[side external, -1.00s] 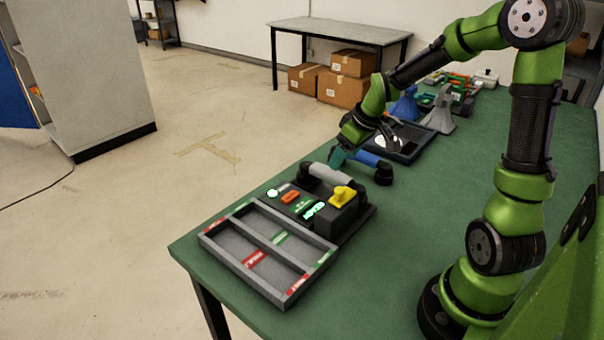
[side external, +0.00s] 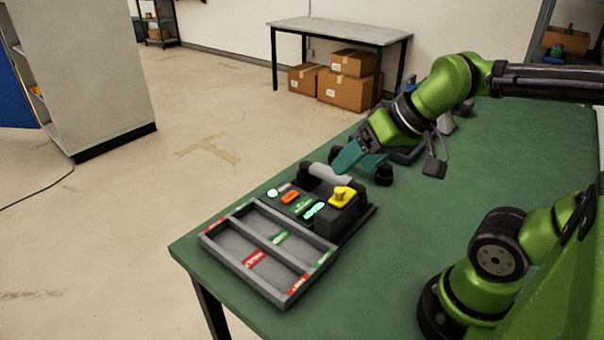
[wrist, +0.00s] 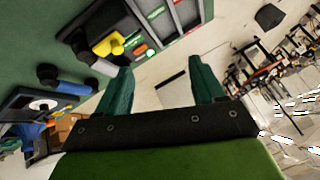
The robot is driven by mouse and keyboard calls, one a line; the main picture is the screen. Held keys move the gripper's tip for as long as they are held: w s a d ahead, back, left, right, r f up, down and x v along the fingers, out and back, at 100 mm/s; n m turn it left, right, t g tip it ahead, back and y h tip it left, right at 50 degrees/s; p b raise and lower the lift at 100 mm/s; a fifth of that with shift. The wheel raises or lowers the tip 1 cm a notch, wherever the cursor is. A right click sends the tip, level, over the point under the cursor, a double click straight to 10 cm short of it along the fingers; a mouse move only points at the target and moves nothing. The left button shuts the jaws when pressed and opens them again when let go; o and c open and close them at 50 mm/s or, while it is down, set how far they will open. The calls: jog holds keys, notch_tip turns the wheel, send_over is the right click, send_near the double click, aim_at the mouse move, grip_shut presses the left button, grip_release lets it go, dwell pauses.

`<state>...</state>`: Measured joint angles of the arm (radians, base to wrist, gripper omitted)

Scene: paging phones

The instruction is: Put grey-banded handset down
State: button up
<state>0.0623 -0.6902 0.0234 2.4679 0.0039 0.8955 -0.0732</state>
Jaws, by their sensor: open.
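The grey-banded handset (side external: 330,174) has a light grey middle and black ends. It lies at the back of the dark console (side external: 364,222), behind the yellow knob (side external: 342,194). My gripper (side external: 345,162) is open and empty, above and just behind the handset in the side view. In the wrist view its teal fingers (wrist: 162,85) are spread, with nothing between them. The yellow knob also shows in the wrist view (wrist: 107,44). Whether the handset is fully seated I cannot tell.
A blue-banded handset (wrist: 72,87) lies beside the console, mostly hidden by my gripper in the side view. A grey divided tray (side external: 222,246) with red and green labels stands at the table's front-left corner.

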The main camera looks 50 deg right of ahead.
jog(key=shift+s+a, duration=0.5)
jog(key=shift+s, duration=0.1)
